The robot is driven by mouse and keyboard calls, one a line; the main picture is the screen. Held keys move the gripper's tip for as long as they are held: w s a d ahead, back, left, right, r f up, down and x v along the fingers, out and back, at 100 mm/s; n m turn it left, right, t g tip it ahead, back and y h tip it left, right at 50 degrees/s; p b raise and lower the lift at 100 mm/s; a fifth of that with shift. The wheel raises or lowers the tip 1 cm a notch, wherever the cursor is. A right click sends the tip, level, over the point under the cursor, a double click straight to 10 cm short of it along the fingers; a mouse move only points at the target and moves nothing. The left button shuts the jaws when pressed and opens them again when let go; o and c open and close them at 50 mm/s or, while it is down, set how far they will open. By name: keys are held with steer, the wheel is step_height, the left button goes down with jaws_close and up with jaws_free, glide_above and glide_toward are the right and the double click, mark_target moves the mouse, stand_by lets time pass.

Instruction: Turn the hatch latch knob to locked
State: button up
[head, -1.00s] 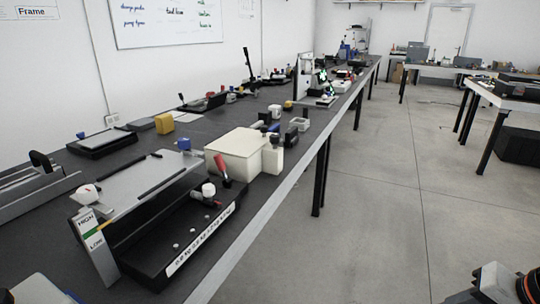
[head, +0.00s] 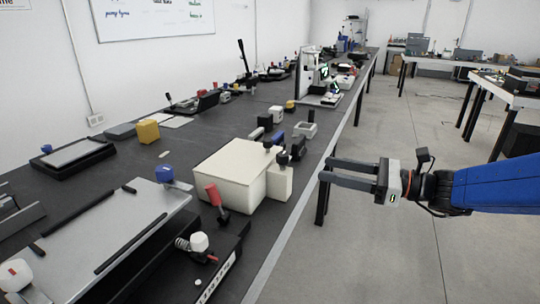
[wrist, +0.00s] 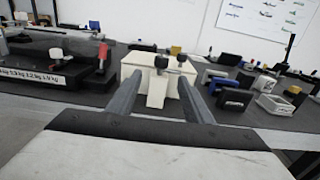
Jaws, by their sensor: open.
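A cream box (head: 228,172) sits on the dark bench, with a narrower cream block (head: 280,182) at its right side. A small dark knob (head: 268,146) stands on top there and looks like the latch knob; its pointing direction is too small to read. My gripper (head: 324,169) is open and empty, right of the box beyond the bench edge, fingers pointing left, touching nothing.
A grey panel (head: 110,232) and a red-handled lever (head: 214,197) stand left of and nearer than the box. Black blocks (head: 297,148) and an open grey bin (head: 305,129) lie just beyond it. The aisle floor (head: 400,260) is clear.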

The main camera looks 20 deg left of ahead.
mark_target(270, 167)
steer(key=a, duration=0.5)
steer(key=w+a, duration=0.1)
steer(key=a, duration=1.1)
steer(key=shift+w+a, duration=0.2)
steer(key=shift+w, duration=0.15)
steer(key=c, duration=1.1)
